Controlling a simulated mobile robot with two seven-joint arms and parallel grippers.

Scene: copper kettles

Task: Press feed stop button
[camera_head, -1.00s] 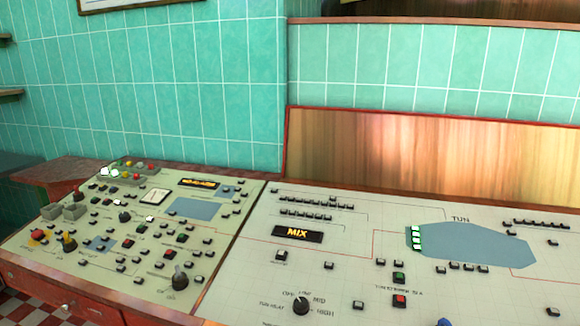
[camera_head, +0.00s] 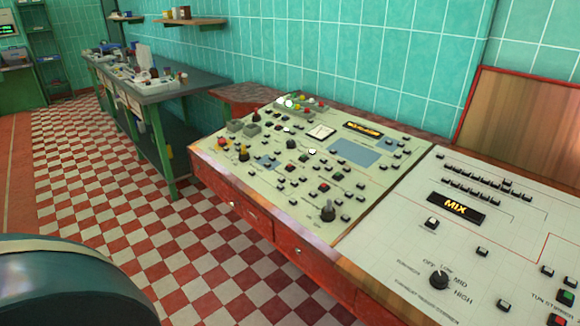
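The control desk has a left panel (camera_head: 374,205) crowded with small black buttons, several red and green ones, knobs and a blue screen (camera_head: 354,152). Its right panel (camera_head: 400,245) carries a MIX sign (camera_head: 456,208), rows of black buttons and a rotary knob (camera_head: 439,280) marked OFF to HIGH. A red button (camera_head: 323,188) and a green button (camera_head: 338,176) sit on the left panel. The labels there are too small to read, so I cannot tell which button is feed stop. Neither gripper shows.
A dark green workbench (camera_head: 195,82) with assorted items stands along the tiled wall behind the desk. Checkered floor (camera_head: 120,200) lies open to the left of the desk. A shelf (camera_head: 190,21) hangs above the bench. The desk's red drawer front (camera_head: 285,240) edges the floor.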

